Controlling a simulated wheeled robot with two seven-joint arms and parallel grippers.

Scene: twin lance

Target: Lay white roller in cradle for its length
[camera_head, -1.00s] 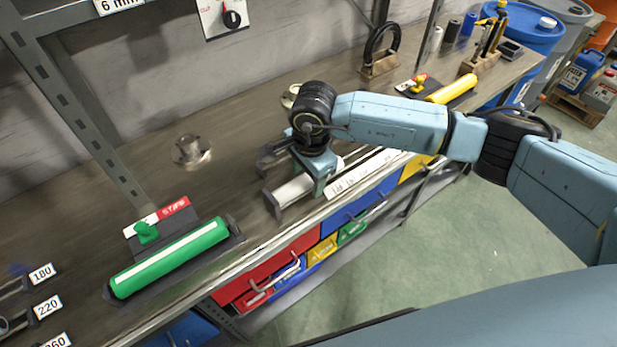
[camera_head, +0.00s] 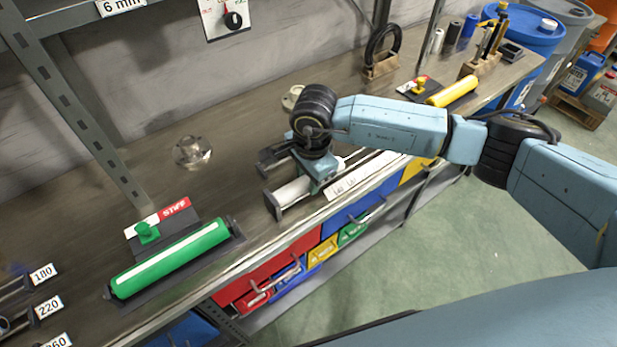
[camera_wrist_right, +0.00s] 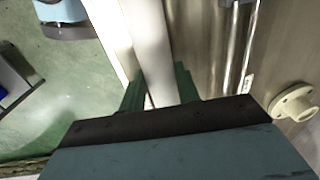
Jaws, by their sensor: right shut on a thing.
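The white roller (camera_head: 292,191) lies along a dark stand (camera_head: 272,206) with upright ends near the bench's front edge. My right gripper (camera_head: 322,186) points down over it and is shut on the roller. In the right wrist view the roller (camera_wrist_right: 148,40) runs between the two green fingers (camera_wrist_right: 158,85). The head view does not show whether the roller is raised from the stand. Cradles with length labels 180 (camera_head: 41,273), 220 (camera_head: 48,306) and 260 (camera_head: 57,342) stand at the lower left, partly cut off. My left gripper is not in view.
A green roller (camera_head: 170,258) lies in a holder labelled STIFF between the right gripper and the labelled cradles. A clear round object (camera_head: 192,152) stands behind it. A yellow roller (camera_head: 452,91) lies at the far right. A shelf post (camera_head: 95,130) rises at the left.

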